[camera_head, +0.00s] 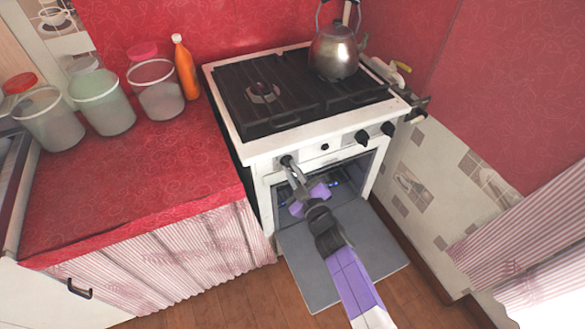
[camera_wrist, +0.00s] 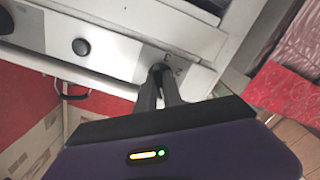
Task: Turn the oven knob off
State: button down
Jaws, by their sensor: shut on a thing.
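The white stove (camera_head: 262,147) stands in the corner with a row of black knobs on its front panel. My gripper (camera_head: 291,168) reaches up to the leftmost oven knob (camera_head: 286,160) and its fingers are shut on it. In the wrist view the gripper fingers (camera_wrist: 161,82) close around the dark knob (camera_wrist: 156,69), which they mostly hide. The knob's exact angle cannot be told. Two other black knobs, one (camera_head: 362,136) and another (camera_head: 388,128), sit farther right on the panel, with a small black button (camera_head: 324,147) between.
The oven door (camera_head: 370,262) hangs open below my arm, over the wooden floor. A metal kettle (camera_head: 334,55) stands on the black hob (camera_head: 235,85). Left is a red counter (camera_head: 150,165) with jars and an orange bottle (camera_head: 186,70). A tiled wall (camera_head: 435,165) borders the right.

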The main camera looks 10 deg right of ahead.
jog(key=m+p, duration=0.1)
jog(key=m, duration=0.5)
jog(key=shift+m, duration=0.4)
dwell(0.4)
jog(key=c, duration=1.5)
grip_release()
jog(key=shift+p+v, duration=1.5)
jog(key=shift+v, duration=2.45)
